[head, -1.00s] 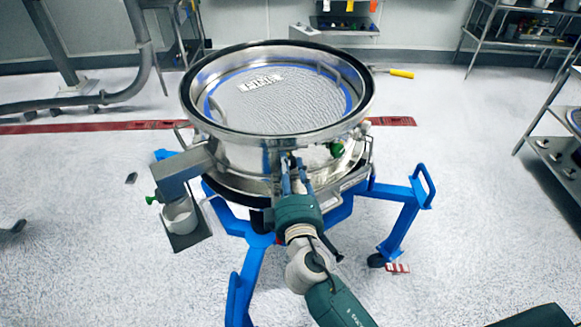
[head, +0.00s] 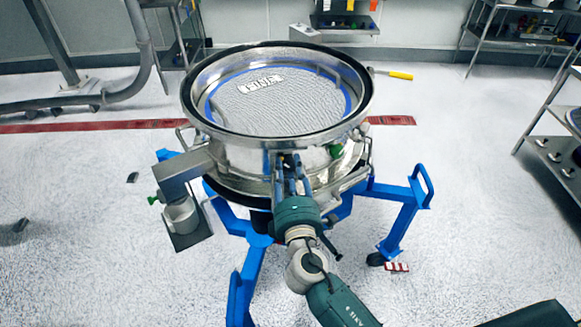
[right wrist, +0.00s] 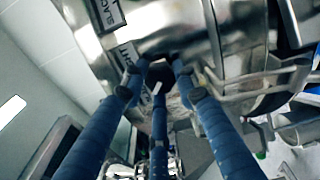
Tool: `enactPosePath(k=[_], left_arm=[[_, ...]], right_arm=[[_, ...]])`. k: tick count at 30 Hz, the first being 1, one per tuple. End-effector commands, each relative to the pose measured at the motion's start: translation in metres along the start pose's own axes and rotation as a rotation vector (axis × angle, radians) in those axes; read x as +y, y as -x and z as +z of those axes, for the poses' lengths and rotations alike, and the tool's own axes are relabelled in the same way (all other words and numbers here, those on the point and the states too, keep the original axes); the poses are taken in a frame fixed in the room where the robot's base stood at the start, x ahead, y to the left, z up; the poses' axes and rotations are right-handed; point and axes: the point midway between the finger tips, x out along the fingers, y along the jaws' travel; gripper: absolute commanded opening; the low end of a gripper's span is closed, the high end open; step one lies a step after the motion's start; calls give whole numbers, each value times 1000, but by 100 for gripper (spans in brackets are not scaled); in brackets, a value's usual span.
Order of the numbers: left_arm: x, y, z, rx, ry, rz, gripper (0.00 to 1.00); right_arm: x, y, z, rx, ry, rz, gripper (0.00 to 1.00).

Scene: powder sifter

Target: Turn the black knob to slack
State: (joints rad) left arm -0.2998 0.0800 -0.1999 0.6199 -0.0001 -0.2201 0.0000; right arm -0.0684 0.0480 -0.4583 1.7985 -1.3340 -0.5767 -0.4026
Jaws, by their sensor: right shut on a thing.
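The steel round sifter (head: 232,150) stands in the middle of the head view, with a wide mesh top. My right gripper (head: 288,168) is at its near side wall, its blue fingers pointing at the wall. In the right wrist view the three fingers close around the black knob (right wrist: 159,74), which is mostly hidden between the fingertips. A "SLACK" label (right wrist: 106,13) is on the steel at the upper left, and a second label (right wrist: 128,53), partly covered by a finger, is nearer the knob. My left gripper is out of view.
The sifter rests on a blue wheeled frame (head: 400,192). A side chute with a steel cup (head: 181,217) juts out at the left. A green knob (head: 335,151) sits right of my gripper. Shelving stands at the right; the floor around is mostly clear.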

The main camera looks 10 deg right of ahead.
Motion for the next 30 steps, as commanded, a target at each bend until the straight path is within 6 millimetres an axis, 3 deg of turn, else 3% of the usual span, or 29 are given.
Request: enactPosePath(k=[17, 18, 20, 30], left_arm=[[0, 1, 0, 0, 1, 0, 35], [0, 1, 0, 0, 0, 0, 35], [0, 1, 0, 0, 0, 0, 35], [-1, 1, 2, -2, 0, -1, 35]], right_arm=[[2, 1, -6, 13, 35, 5, 3], [2, 1, -6, 14, 35, 5, 33], [1, 1, -6, 13, 35, 4, 45], [-1, 3, -2, 6, 35, 0, 48]])
